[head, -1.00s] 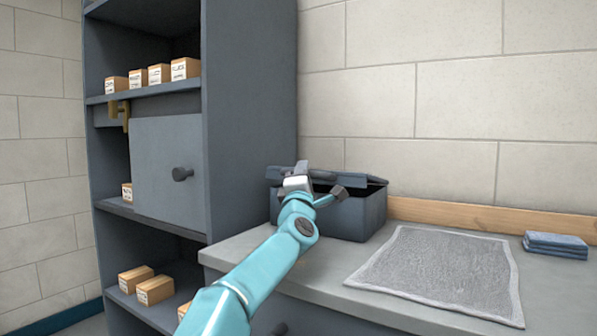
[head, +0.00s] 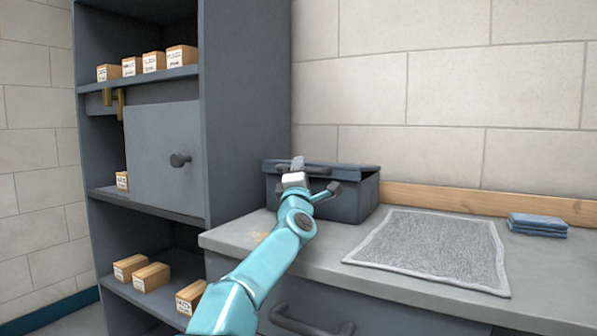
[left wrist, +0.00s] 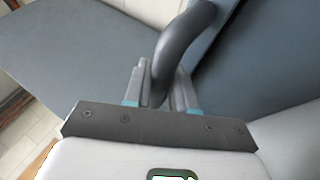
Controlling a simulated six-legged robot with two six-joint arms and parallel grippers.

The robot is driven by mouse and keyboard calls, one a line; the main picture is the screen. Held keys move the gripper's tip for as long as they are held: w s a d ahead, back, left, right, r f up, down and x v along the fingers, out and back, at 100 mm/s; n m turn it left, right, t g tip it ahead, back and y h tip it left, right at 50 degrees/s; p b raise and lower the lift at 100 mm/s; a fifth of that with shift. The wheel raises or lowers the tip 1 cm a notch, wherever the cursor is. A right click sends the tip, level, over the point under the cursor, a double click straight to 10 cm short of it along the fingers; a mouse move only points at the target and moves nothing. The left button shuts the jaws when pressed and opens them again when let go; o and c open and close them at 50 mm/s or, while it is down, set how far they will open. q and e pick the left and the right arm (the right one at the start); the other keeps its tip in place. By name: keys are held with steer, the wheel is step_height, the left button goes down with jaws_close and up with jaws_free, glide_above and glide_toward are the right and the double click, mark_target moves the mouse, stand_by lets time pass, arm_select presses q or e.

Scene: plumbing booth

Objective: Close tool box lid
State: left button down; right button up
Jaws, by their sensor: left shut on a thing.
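The dark grey tool box (head: 352,203) stands on the counter against the shelf side and back wall. My left gripper (head: 297,167) is at the lid's front left. In the left wrist view its fingers (left wrist: 160,88) are shut on the dark curved lid handle (left wrist: 178,42). My arm and gripper hide part of the box's front. My right gripper is in neither view.
A grey mat (head: 430,245) lies on the counter (head: 330,243) right of the box. Folded blue cloths (head: 538,224) lie farther right. The tall shelf (head: 245,110) with small cardboard boxes (head: 152,276) stands close on the left.

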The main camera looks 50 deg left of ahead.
arm_select(q)
steer(key=c, duration=1)
jaws_free()
steer(key=shift+w+f, duration=0.1)
steer(key=shift+f, duration=0.05)
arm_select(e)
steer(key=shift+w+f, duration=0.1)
arm_select(q)
steer(key=shift+s+d+f+b, duration=0.1)
steer(key=shift+s+f+b, duration=0.1)
steer(key=shift+b, duration=0.1)
steer(key=b+v, duration=0.2)
steer(key=v, duration=0.5)
steer(key=shift+r+b, duration=0.15)
steer(key=shift+b, duration=0.15)
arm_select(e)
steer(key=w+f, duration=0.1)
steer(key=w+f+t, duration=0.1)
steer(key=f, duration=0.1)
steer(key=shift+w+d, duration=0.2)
arm_select(q)
steer(key=shift+d, duration=0.1)
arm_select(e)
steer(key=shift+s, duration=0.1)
